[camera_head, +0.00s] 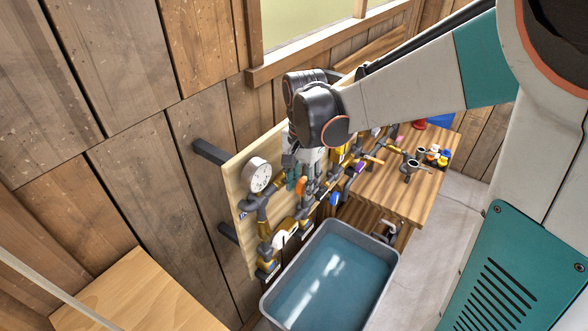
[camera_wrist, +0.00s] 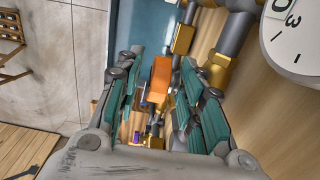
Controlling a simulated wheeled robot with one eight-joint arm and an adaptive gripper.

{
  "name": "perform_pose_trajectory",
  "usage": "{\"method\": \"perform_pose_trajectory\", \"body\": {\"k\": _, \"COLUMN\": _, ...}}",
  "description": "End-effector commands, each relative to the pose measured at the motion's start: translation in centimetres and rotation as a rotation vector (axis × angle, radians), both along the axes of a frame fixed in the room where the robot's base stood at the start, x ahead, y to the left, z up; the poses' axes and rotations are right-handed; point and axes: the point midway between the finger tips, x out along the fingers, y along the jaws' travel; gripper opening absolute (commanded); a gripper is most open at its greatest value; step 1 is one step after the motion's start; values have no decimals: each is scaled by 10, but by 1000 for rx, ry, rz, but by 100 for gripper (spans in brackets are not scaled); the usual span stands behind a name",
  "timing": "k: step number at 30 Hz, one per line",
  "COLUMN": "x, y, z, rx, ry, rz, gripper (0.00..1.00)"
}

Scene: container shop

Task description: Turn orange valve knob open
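The orange valve knob (camera_wrist: 160,82) sits on brass and grey piping between the two green-padded fingers of my gripper (camera_wrist: 160,105) in the wrist view. The fingers are apart, with a gap on each side of the knob. In the head view the orange knob (camera_head: 300,185) shows just below my gripper (camera_head: 292,172), on the pipework mounted on a wooden board (camera_head: 250,230). My arm hides part of the board and pipes there.
A round white gauge (camera_head: 258,175) is left of my gripper, also close at right in the wrist view (camera_wrist: 294,38). A grey basin of water (camera_head: 330,275) stands below the pipes. A wooden table (camera_head: 400,195) with small cups is behind. Blue, purple and yellow parts crowd the pipework.

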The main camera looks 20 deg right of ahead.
Motion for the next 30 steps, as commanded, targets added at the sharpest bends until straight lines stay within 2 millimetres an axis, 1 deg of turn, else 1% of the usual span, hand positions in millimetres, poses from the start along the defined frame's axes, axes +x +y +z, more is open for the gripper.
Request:
{"method": "perform_pose_trajectory", "body": {"k": 4, "x": 0, "y": 0, "z": 0, "rx": 0, "ry": 0, "rz": 0, "gripper": 35}}
{"method": "perform_pose_trajectory", "body": {"k": 5, "x": 0, "y": 0, "z": 0, "rx": 0, "ry": 0, "rz": 0, "gripper": 30}}
{"method": "perform_pose_trajectory", "body": {"k": 6, "x": 0, "y": 0, "z": 0, "rx": 0, "ry": 0, "rz": 0, "gripper": 21}}
{"method": "perform_pose_trajectory", "body": {"k": 9, "x": 0, "y": 0, "z": 0, "rx": 0, "ry": 0, "rz": 0, "gripper": 0}}
{"method": "perform_pose_trajectory", "body": {"k": 17, "x": -1, "y": 1, "z": -1, "rx": -19, "ry": -14, "rz": 2, "gripper": 0}}
{"method": "perform_pose_trajectory", "body": {"k": 24, "x": -3, "y": 5, "z": -4, "rx": -163, "ry": -116, "rz": 4, "gripper": 0}}
{"method": "perform_pose_trajectory", "body": {"k": 30, "x": -4, "y": 5, "z": -2, "rx": -215, "ry": -157, "rz": 2, "gripper": 0}}
